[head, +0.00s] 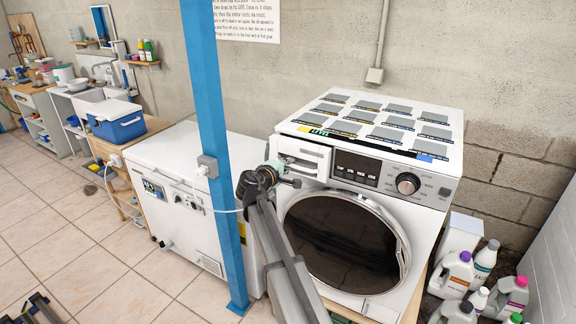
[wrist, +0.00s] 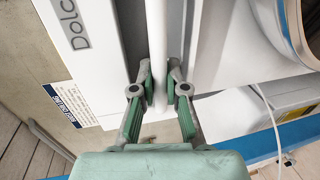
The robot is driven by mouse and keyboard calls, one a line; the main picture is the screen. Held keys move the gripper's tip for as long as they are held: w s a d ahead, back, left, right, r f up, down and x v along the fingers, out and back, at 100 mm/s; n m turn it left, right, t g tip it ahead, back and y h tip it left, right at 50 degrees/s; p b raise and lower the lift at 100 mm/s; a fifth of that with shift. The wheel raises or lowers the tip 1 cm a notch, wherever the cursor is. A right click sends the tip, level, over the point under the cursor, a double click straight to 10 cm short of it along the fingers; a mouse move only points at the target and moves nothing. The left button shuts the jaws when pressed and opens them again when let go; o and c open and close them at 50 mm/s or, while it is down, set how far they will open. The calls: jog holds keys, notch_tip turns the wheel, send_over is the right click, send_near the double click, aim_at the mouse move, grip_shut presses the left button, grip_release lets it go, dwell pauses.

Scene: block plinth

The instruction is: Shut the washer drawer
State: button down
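The white washer (head: 425,185) stands at the centre right with its dark round door closed. The washer drawer (head: 303,157) is at the top left of its front and looks pulled out; how far is hard to judge. My gripper (head: 283,178) is at the drawer's front left, partly hidden by my arm. In the wrist view, the green fingers with grey tips (wrist: 160,88) sit on both sides of a thin white upright panel (wrist: 160,50), which looks like the drawer front. The tips are close against it, with little or no gap visible.
A blue post (head: 212,110) stands just left of my arm, before a white chest freezer (head: 180,155). A control panel and knob (head: 408,183) are right of the drawer. Several bottles (head: 485,265) stand on the floor at the right.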

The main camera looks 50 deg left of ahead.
jog(key=x, duration=0.1)
jog(key=b+x, duration=0.2)
jog(key=x, duration=0.1)
jog(key=shift+w+a+r, duration=0.15)
jog(key=shift+r, duration=0.4)
jog(key=c, duration=1.4)
grip_release()
jog(key=shift+c, duration=0.2)
jog(key=shift+w, duration=0.15)
jog(key=v, duration=1.2)
jog(key=shift+f, duration=0.15)
